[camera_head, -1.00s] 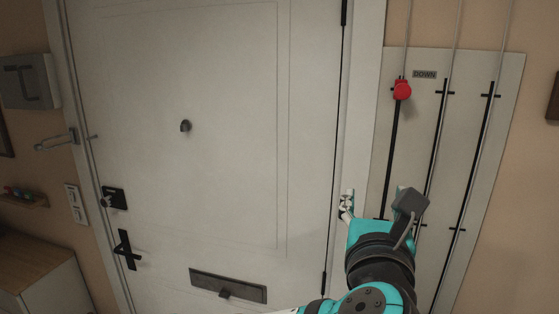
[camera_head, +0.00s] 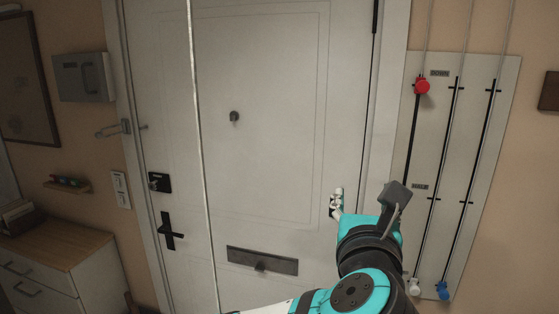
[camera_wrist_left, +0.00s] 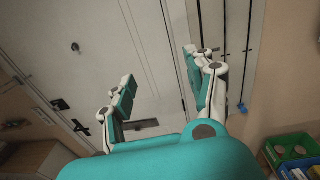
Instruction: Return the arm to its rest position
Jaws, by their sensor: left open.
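My left arm comes in from the bottom of the head view. My left gripper (camera_head: 338,202) is in front of the right edge of the white door (camera_head: 275,130), left of the slider board. Only one pale fingertip shows clearly there. In the left wrist view my left gripper (camera_wrist_left: 160,68) shows two teal and white fingers spread apart, with nothing between them. It appears to touch nothing. My right gripper is in neither view.
A slotted board (camera_head: 475,210) on the right wall carries a red knob (camera_head: 422,87) high, and a white knob (camera_head: 414,287) and blue knob (camera_head: 443,290) low. A thin pale line (camera_head: 200,150) crosses the door. A cabinet (camera_head: 60,260) stands left. Crates (camera_wrist_left: 290,150) show in the wrist view.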

